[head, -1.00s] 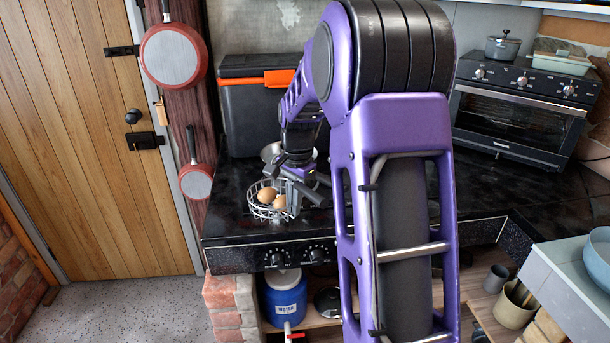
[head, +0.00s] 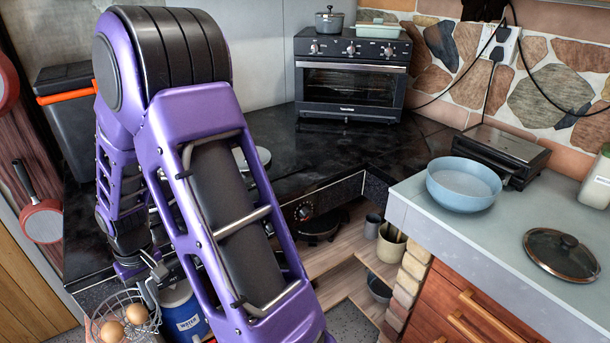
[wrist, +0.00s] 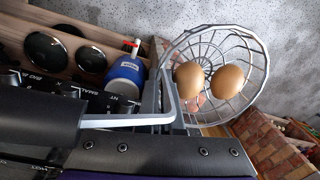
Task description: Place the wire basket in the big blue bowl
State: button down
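The wire basket (head: 126,316) is a round wire bowl with brown eggs in it. It hangs from my gripper (head: 150,282) at the lower left of the head view, out in front of the black counter. In the wrist view the basket (wrist: 222,75) fills the upper right, and my gripper (wrist: 165,105) is closed at its rim. The big blue bowl (head: 464,187) stands on the pale counter at the right of the head view. It looks empty and is well away from my gripper. It is not in the wrist view.
A glass lid (head: 561,255) lies on the pale counter (head: 440,220) right of the bowl. A black grill (head: 500,152) stands behind it. A toaster oven (head: 352,72) is on the black counter. A blue water jug (head: 184,312) is below, near the basket.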

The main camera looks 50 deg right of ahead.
aim_at(444, 206)
jog(key=z, duration=1.7)
jog(key=k+z, duration=0.2)
jog(key=z, duration=0.5)
